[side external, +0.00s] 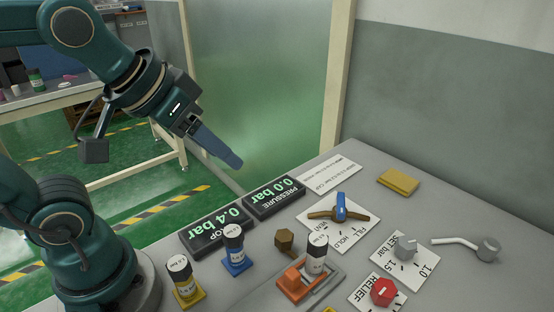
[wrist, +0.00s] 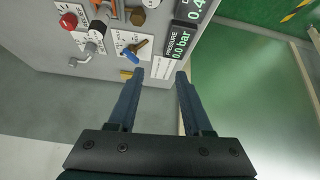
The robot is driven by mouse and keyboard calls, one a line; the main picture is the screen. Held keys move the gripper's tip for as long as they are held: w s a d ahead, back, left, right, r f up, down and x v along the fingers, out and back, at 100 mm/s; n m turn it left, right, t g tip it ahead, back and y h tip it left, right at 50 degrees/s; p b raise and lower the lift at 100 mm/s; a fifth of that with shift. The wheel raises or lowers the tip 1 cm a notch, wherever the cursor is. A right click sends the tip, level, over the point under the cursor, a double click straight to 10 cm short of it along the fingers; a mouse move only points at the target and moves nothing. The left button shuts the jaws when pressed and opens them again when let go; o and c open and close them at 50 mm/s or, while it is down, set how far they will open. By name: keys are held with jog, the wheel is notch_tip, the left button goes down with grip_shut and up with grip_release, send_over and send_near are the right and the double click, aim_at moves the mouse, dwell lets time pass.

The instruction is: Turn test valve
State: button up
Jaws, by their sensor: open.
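A three-way valve (side external: 341,211) with a blue handle and brass-brown body sits on a white plate marked FILL, HOLD and VENT. I cannot read a "test" label on it. The blue end points toward the back in the side view; the valve also shows in the wrist view (wrist: 139,48). My gripper (side external: 235,162) is open and empty, above and to the left of the valve in the side view, well apart from it. In the wrist view the fingers (wrist: 160,74) are spread, with the valve beyond the left fingertip.
Two displays, PRESSURE 0.0 bar (side external: 274,197) and one reading 0.4 bar (side external: 216,232), stand left of the valve. A grey knob (side external: 406,248), red relief knob (side external: 383,291), bent grey lever (side external: 487,249), yellow block (side external: 398,182), brown hex piece (side external: 284,240) and vials (side external: 233,250) surround it.

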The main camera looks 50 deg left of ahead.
jog(key=shift+m+g, duration=0.5)
jog(key=shift+g, duration=0.2)
jog(key=s+f, duration=0.4)
jog(key=shift+s+d, duration=0.15)
